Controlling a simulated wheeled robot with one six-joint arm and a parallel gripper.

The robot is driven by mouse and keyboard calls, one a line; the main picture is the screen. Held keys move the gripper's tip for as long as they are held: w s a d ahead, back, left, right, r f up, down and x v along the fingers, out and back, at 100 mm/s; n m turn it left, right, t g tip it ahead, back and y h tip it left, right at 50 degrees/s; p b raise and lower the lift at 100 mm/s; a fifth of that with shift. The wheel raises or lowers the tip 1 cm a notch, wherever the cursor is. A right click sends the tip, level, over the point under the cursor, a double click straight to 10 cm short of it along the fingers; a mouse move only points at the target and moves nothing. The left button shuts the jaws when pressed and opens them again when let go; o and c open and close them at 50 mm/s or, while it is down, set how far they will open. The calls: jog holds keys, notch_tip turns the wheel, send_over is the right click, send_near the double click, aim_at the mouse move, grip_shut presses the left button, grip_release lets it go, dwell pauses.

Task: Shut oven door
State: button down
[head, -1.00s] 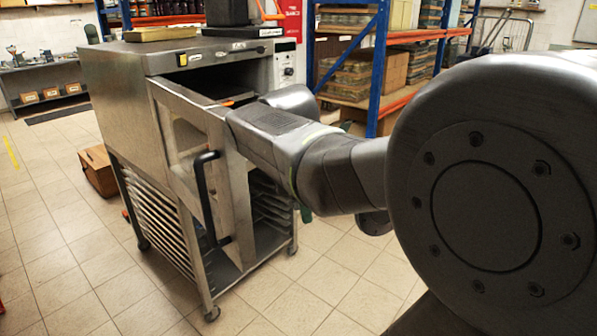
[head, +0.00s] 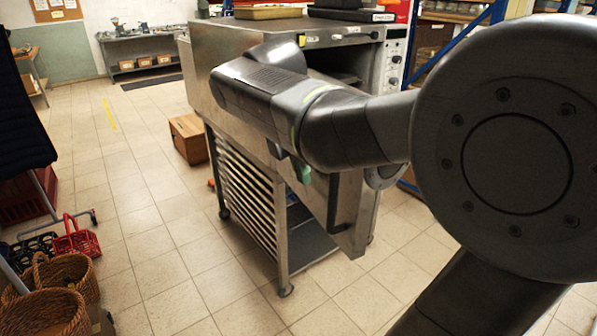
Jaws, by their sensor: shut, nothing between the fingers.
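The steel oven (head: 230,60) stands on a wheeled rack in the middle of the head view. Its dark opening (head: 345,77) shows above my arm. The oven door (head: 349,222) stands open, swung out toward me. My arm crosses in front and hides much of it. A black upright handle (head: 333,203) shows on the door below my arm. A small green piece hangs under my arm; I cannot tell what it is. My gripper is not clearly visible, and I cannot tell whether my arm touches the door.
A cardboard box (head: 188,138) lies on the floor left of the oven. Wicker baskets (head: 50,290) and a red basket (head: 77,240) are at the lower left. Blue-framed shelving (head: 455,50) stands behind at right. The tiled floor between baskets and oven is clear.

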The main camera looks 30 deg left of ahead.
jog(key=w+d+f, duration=0.2)
jog(key=w+f, duration=0.3)
jog(key=f, duration=0.2)
jog(key=shift+w+f+p, duration=0.25)
jog(key=shift+f+p, duration=0.05)
jog(key=shift+f, duration=0.05)
jog(key=shift+d, duration=0.1)
